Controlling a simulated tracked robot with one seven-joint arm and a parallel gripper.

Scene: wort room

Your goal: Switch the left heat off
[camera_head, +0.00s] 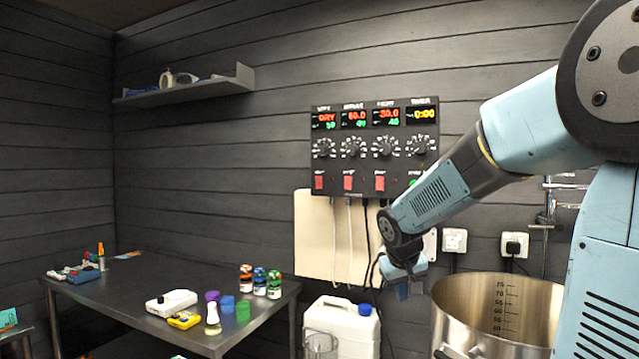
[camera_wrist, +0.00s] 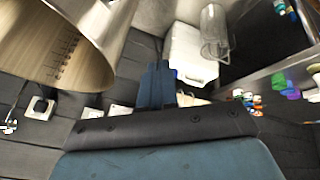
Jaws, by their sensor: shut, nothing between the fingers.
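A dark control panel (camera_head: 375,145) hangs on the back wall in the head view. It has four displays, with a row of black knobs below them. Along its bottom edge are a left red switch (camera_head: 319,182), a middle red switch (camera_head: 348,182) and a right red switch (camera_head: 380,183); their labels and positions are too small to read. A green button (camera_head: 413,182) is partly hidden by my arm. My gripper (camera_head: 403,290) is shut and empty, pointing down below the panel and touching no switch. Its closed fingers (camera_wrist: 157,84) also show in the wrist view.
A steel pot (camera_head: 495,310) stands right of my gripper, and a white canister (camera_head: 342,325) with a blue cap stands below left. Wall sockets (camera_head: 454,240) and hanging cables are close by. A table (camera_head: 130,315) with small items is at left.

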